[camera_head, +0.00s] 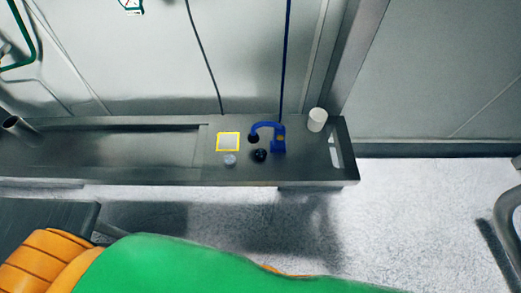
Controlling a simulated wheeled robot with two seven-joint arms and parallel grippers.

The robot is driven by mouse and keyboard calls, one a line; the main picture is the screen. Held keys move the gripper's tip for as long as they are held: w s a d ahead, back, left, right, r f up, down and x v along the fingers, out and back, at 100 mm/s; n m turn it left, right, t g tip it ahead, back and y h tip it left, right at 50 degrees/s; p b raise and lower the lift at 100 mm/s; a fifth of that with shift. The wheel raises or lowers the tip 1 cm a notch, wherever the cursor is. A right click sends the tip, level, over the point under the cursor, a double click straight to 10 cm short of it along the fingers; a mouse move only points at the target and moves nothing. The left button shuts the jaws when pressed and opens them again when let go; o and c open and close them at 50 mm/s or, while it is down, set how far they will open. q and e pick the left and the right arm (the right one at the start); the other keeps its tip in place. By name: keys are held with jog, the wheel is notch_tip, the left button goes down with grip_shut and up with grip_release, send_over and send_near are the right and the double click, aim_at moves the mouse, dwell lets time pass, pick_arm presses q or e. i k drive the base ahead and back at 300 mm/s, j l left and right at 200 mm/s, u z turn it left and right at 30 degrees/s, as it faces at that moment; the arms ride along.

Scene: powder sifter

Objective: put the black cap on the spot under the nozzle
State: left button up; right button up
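A blue stand (278,140) with a curved arm is on the metal bench. The arm bends over to the left and ends in a dark nozzle (253,138). A small round black object (260,155), which looks like the black cap, is on the bench just in front of the nozzle, near the foot of the stand. It is too small to tell whether it touches the stand. I cannot make out a marked spot under the nozzle. Neither of my grippers is in view.
On the metal bench (110,150), a yellow-edged square (228,133) and a small pale round object (229,160) are left of the stand. A white cylinder (317,120) is right of it. A metal tube (20,127) is at the far left.

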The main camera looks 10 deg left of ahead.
aim_at(254, 148)
jog(key=i+l+u, duration=0.3)
jog(key=l+u, duration=0.15)
jog(key=l, duration=0.35)
jog(key=i+l+u, duration=0.15)
jog(key=l+u, duration=0.3)
jog(key=l, duration=0.4)
jog(key=l+u, duration=0.45)
jog(key=l, duration=0.4)
jog(key=k+l+u, duration=0.1)
jog(key=l+u, duration=0.35)
jog(key=l, duration=0.45)
